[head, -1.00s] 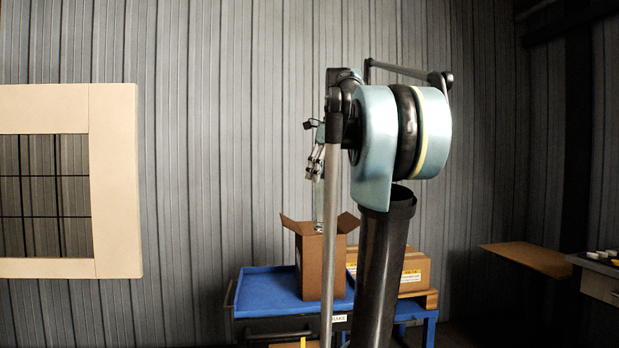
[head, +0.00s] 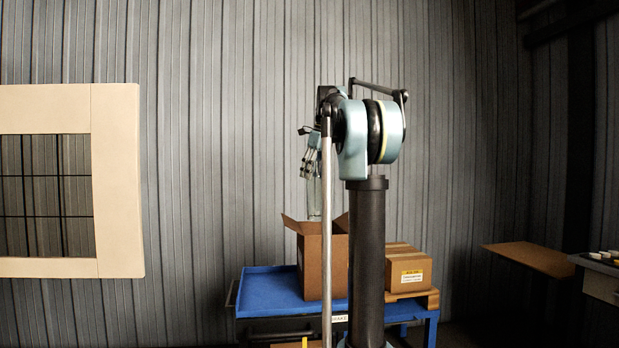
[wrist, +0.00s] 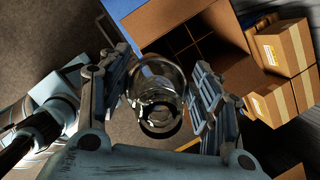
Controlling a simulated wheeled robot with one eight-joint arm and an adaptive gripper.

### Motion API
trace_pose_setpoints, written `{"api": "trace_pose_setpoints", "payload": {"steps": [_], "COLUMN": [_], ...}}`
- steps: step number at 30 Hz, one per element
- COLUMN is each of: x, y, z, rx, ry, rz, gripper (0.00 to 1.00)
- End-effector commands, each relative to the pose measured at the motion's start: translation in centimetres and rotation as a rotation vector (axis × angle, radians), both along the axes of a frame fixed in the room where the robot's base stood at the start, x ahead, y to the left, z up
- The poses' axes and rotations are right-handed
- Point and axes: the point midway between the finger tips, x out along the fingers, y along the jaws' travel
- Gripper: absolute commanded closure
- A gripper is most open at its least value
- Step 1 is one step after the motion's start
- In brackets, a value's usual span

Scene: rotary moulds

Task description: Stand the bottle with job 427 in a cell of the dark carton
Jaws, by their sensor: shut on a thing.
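My gripper (wrist: 163,95) is shut on a clear glass bottle (wrist: 155,75), seen from above in the wrist view between the two fingers. In the head view my gripper (head: 311,155) holds the bottle (head: 314,198) roughly upright, its lower end near the top of an open brown carton (head: 311,262). In the wrist view the carton (wrist: 222,22) shows dark divided cells inside, up and to the right of the bottle. The cells in view look empty. No job number is readable on the bottle.
The carton stands on a blue cart (head: 270,290). Closed labelled boxes (head: 408,272) sit right of it on a pallet. A wooden board (head: 530,258) and a bench (head: 600,283) are at the far right. A beige frame (head: 118,180) stands at left.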

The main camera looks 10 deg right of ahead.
Motion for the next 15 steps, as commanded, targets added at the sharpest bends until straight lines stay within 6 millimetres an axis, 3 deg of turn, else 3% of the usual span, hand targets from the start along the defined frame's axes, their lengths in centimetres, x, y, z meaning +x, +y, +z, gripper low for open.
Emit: {"api": "trace_pose_setpoints", "payload": {"steps": [6,15], "x": [2.7,3.2], "y": [0.1,0.1], "z": [-0.6,-1.5], "rx": [0.000,0.000], "ry": [0.000,0.000], "rz": [-0.001,-0.001], "gripper": [1.00,1.00]}}
